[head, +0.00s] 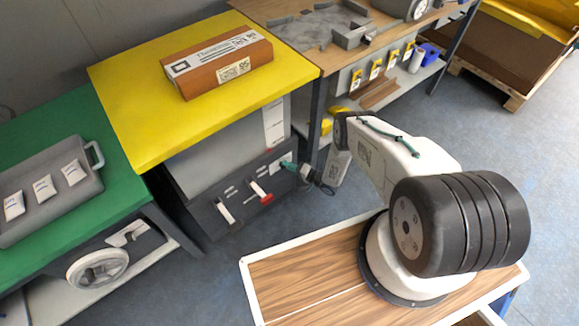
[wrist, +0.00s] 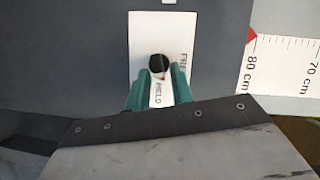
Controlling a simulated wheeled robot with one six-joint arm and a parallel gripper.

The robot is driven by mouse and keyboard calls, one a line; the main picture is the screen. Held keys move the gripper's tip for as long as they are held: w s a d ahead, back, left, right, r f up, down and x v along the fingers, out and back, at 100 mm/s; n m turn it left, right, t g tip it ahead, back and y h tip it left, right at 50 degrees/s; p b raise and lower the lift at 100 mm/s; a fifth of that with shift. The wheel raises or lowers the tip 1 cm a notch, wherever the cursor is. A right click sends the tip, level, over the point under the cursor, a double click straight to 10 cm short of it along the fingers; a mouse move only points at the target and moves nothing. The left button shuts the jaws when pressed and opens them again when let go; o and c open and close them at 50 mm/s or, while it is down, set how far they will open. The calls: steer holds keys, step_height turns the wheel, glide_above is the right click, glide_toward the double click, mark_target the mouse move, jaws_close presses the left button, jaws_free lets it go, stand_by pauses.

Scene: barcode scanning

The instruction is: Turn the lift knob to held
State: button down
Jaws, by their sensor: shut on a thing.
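The lift knob (wrist: 158,66) is a small dark knob on a white plate (wrist: 145,30) marked FREE at the right and HELD below. My gripper (wrist: 158,85) has its green fingers on either side of the knob and is shut on it. The fingers hide part of the knob, and I cannot tell which label it points to. In the head view my gripper (head: 287,166) is at the right end of the dark front panel (head: 205,203) under the yellow table; the knob is hidden there.
A scale (wrist: 285,60) with a red pointer near 80 cm is right of the plate. Two levers, one with a red end (head: 262,197), sit on the panel left of my gripper. A brown box (head: 218,62) lies on the yellow top (head: 130,110). A green table (head: 95,115) stands left.

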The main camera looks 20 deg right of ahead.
steer(key=shift+w+r, duration=0.15)
steer(key=shift+w, duration=0.05)
steer(key=c, duration=1.5)
jaws_free()
steer(key=shift+a, duration=0.1)
steer(key=shift+s, duration=0.1)
